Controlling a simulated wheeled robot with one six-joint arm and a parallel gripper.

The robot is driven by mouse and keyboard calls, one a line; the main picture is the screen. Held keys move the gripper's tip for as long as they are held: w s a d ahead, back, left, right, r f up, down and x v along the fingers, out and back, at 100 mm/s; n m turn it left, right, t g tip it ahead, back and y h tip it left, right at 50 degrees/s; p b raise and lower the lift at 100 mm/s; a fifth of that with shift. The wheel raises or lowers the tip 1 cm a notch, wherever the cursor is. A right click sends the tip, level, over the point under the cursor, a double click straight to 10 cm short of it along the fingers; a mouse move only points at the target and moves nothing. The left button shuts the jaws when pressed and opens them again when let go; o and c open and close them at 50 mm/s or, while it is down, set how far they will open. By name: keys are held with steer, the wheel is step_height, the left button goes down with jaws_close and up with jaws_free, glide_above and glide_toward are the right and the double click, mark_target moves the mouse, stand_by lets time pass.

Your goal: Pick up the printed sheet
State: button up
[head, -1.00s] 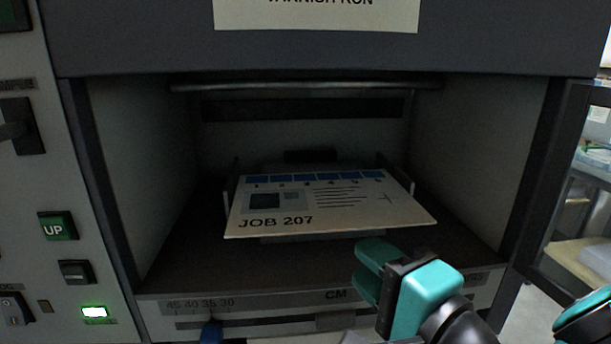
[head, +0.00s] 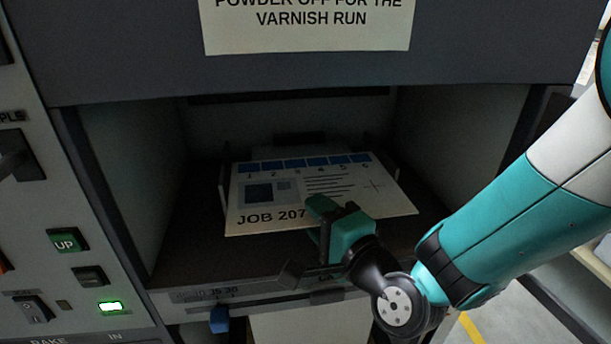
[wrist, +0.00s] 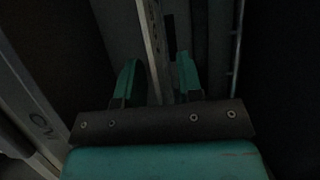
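The printed sheet (head: 375,205), a pale sheet marked JOB 207 with blue numbered squares along its far edge, lies face up inside the dark bay of the press. My gripper (head: 322,212) is at the sheet's near edge, right of its middle, and one finger covers part of the print. In the wrist view my gripper (wrist: 157,75) has its two teal fingers apart. A pale edge, which looks like the sheet seen edge-on (wrist: 152,40), runs between them with gaps on both sides. The lower finger is mostly hidden in the head view.
Upright guides (head: 222,188) stand beside the sheet. The bay's side walls and the header with a notice (head: 308,25) enclose it. A scale rail (head: 215,293) with a blue slider (head: 219,320) runs below the opening. A control panel (head: 65,240) is at left.

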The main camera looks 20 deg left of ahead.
jaws_close()
